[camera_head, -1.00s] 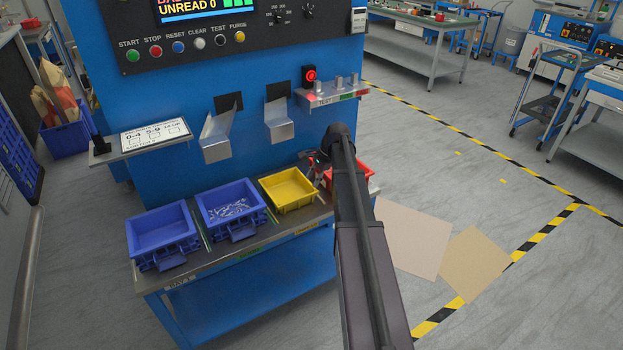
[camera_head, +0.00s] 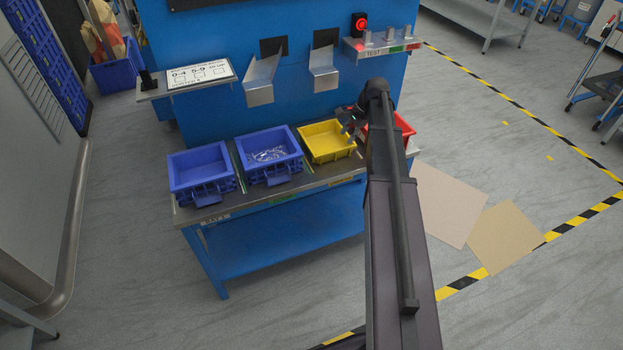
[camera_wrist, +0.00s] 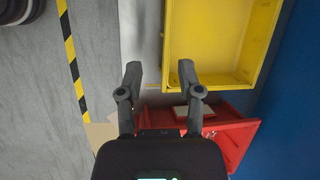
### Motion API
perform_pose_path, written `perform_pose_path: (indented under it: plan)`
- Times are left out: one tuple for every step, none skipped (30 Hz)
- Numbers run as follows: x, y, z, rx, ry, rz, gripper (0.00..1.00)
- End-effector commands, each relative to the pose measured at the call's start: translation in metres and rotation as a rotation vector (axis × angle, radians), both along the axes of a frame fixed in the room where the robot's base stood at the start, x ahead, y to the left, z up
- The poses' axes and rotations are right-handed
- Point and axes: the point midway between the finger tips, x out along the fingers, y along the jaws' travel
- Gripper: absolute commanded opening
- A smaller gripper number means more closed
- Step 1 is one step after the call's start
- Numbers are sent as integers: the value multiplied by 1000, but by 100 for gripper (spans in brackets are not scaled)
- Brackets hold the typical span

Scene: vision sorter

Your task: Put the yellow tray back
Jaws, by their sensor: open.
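The yellow tray (camera_head: 327,141) sits on the bench shelf between a blue bin and the red tray. It looks empty. In the wrist view the yellow tray (camera_wrist: 214,82) fills the upper right, and its near left corner lies just beyond my right fingertip. My gripper (camera_wrist: 160,76) is open with nothing between its fingers. In the head view my gripper (camera_head: 350,120) is near the right end of the yellow tray, partly hidden by my arm. I cannot tell whether a finger touches the tray.
The red tray (camera_head: 402,130) is right of the yellow one, partly behind my arm; it also shows in the wrist view (camera_wrist: 240,134). Two blue bins (camera_head: 200,168) (camera_head: 268,148) stand left, one holding small metal parts. Metal chutes (camera_head: 324,79) hang above the shelf.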

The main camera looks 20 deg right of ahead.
Motion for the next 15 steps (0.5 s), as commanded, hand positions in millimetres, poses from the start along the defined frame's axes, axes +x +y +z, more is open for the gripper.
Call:
perform_pose_path:
  plan:
    - [-9, 16, -1, -15, -7, 45, 47]
    - [-13, 25, -2, -27, -11, 76, 47]
    - [-19, 37, -3, -44, -19, 123, 47]
    - [-24, 47, -3, -57, -25, 162, 47]
    - [-30, 57, -4, -73, -31, 203, 47]
    - [-38, 72, -5, -93, -40, 261, 47]
    - [-44, 82, -6, -109, -46, 307, 47]
    - [-51, 93, -7, -125, -53, 355, 47]
    - [-60, 107, -8, -147, -61, 420, 47]
    - [-67, 118, -8, -162, -69, 471, 47]
    - [-74, 127, -9, -178, -75, 520, 47]
    - [-84, 140, -10, -198, -83, 586, 47]
    - [-91, 150, -11, -214, -89, 636, 47]
    - [-99, 159, -11, -228, -95, 686, 47]
    - [-109, 170, -12, -249, -101, 753, 47]
